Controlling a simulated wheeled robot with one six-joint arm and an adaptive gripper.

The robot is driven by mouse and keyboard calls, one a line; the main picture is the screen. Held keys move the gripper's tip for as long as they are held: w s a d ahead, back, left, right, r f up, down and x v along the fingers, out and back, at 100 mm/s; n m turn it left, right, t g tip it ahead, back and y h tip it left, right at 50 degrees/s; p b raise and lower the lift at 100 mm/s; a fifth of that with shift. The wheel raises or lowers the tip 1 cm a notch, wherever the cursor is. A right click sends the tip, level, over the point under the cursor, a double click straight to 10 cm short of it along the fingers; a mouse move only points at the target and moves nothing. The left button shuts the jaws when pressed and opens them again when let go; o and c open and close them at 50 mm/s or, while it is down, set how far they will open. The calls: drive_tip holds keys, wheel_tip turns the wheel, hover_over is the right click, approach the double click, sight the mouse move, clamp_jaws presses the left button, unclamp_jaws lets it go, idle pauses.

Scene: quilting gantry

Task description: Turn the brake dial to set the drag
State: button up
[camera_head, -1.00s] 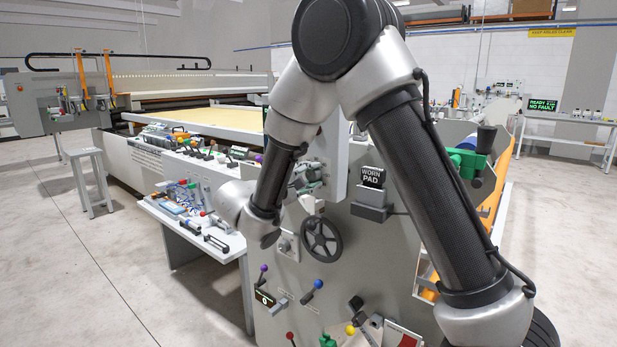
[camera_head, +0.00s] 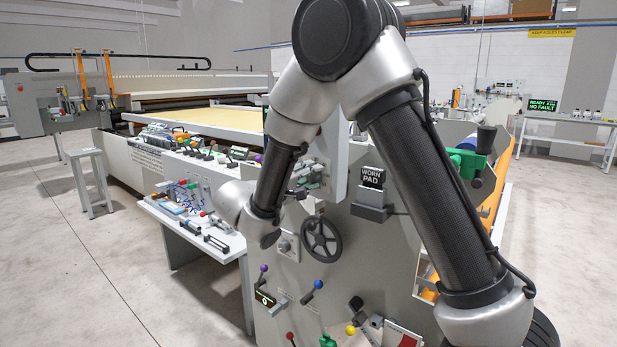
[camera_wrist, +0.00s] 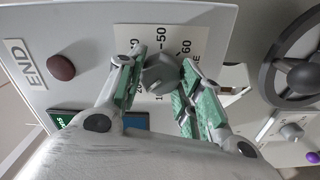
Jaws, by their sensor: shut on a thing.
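The brake dial (camera_wrist: 160,72) is a grey faceted knob in the wrist view, on a white scale plate (camera_wrist: 172,38) with printed numbers; 50 and 60 can be read, and others are partly covered. My gripper (camera_wrist: 160,80) has its green-padded fingers on either side of the knob and is shut on it. In the head view my arm covers most of this spot, and the dial cannot be made out there.
A dark handwheel (camera_head: 321,238) is right of the dial; it also shows in the wrist view (camera_wrist: 298,75). A dark red button (camera_wrist: 61,67) beside an END label sits left. Ball-topped levers (camera_head: 313,290) stand below. A tool bench (camera_head: 200,228) is at left.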

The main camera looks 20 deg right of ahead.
drive_tip(key=shift+f, duration=0.1)
drive_tip(key=o, duration=1)
drive_tip(key=shift+o, duration=0.2)
drive_tip(key=v, duration=1.2)
